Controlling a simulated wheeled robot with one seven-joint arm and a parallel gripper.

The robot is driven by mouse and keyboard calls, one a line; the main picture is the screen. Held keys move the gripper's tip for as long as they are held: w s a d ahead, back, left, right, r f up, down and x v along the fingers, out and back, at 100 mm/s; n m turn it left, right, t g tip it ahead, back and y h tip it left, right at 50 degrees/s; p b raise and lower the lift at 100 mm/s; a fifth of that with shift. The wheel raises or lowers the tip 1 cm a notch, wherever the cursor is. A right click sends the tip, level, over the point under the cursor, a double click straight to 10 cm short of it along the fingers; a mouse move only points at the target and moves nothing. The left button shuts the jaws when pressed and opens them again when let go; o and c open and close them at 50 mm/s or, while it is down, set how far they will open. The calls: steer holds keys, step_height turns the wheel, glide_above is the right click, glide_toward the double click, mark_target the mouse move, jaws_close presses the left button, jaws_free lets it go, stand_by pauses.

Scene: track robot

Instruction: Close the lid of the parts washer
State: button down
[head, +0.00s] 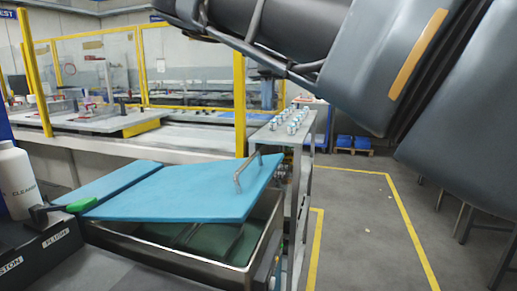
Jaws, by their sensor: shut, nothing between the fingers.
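The parts washer is a grey metal basin (183,260) at the lower middle of the head view. Its blue lid (185,190) is partly open. The lid is tilted, with its right side raised above the basin rim, and a dark green interior (215,238) shows in the gap. A metal bar handle (238,179) stands on the lid near its right edge. A narrower blue panel (105,184) lies to the left of the lid. My gripper is out of view; only my dark arm links cross the top right, above and apart from the lid.
A white cleaner bottle (16,182) and black bins (45,250) stand at the left, with a green-and-black tool (75,206) beside the lid. A metal cart (312,120) with small silver parts stands behind. Yellow-framed guarding (240,100) is beyond. Floor at the right (365,220) is clear.

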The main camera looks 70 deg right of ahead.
steer(key=x, duration=0.9)
steer(key=d+x, duration=0.1)
steer(key=x, duration=0.3)
steer(key=shift+s+f, duration=0.25)
steer(key=shift+s, duration=0.1)
steer(key=shift+f, duration=0.25)
steer(key=shift+f, duration=0.1)
step_height(320, 180, down, 12)
steer(key=s+b, duration=0.2)
steer(key=b, duration=0.3)
steer(key=shift+s, duration=0.3)
step_height(320, 180, up, 15)
steer(key=p, duration=0.3)
glide_above(271, 167)
steer(key=s+d, duration=0.3)
steer(key=d, duration=0.1)
steer(key=shift+d, duration=0.1)
